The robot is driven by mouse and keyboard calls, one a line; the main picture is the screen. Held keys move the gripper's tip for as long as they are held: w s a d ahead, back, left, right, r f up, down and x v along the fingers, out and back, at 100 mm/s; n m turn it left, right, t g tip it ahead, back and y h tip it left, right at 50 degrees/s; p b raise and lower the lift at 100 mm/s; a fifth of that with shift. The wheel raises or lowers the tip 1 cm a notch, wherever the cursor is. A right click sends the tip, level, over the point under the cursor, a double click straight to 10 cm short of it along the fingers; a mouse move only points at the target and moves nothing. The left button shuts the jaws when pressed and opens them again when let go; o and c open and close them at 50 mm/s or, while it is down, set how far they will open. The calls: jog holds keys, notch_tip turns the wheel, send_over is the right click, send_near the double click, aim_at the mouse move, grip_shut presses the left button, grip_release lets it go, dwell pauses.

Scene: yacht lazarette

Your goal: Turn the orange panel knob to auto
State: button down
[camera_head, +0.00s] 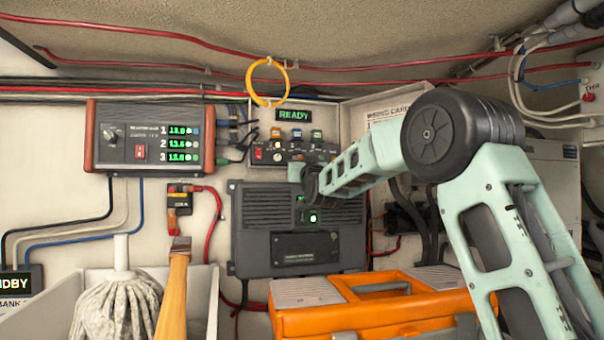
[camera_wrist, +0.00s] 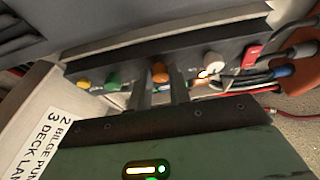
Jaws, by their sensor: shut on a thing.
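The orange knob (camera_wrist: 160,73) sits in the row on the dark control panel, between a green knob (camera_wrist: 113,81) and a white knob (camera_wrist: 212,63). My gripper (camera_wrist: 160,88) has its two fingers on either side of the orange knob, closed on it. The knob's pointer and the auto mark cannot be made out. In the head view the panel (camera_head: 268,142) is on the back wall below a green READY display (camera_head: 294,115). My gripper (camera_head: 297,173) reaches its lower edge there, and its fingertips are hard to see.
A red switch (camera_wrist: 254,54) and cables sit beside the knobs, with a yellow knob (camera_wrist: 83,84) at the other end. A grey box (camera_head: 262,225) is below the panel, and an orange toolbox (camera_head: 370,318) is in front. A display unit (camera_head: 125,154) is at left.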

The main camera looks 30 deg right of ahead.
jog(key=shift+w+a+m+g+h+b, duration=0.1)
jog(key=shift+m+g+h+b, duration=0.4)
jog(key=shift+m, duration=0.9)
jog(key=shift+s+a+m+g+h+b, duration=0.2)
jog(key=shift+m+h, duration=0.55)
jog(key=shift+m, duration=0.65)
jog(key=shift+w+d+m+g+h+b, duration=0.1)
jog(key=shift+w+m+g+h+b, duration=0.4)
jog(key=shift+m, duration=0.9)
jog(key=shift+s+m+h, duration=0.25)
jog(key=shift+s+m, duration=0.05)
jog(key=c, duration=1.3)
grip_release()
jog(key=b+v, duration=0.6)
jog(key=v, duration=1.1)
jog(key=shift+s+a, duration=0.15)
jog(key=shift+s, duration=0.05)
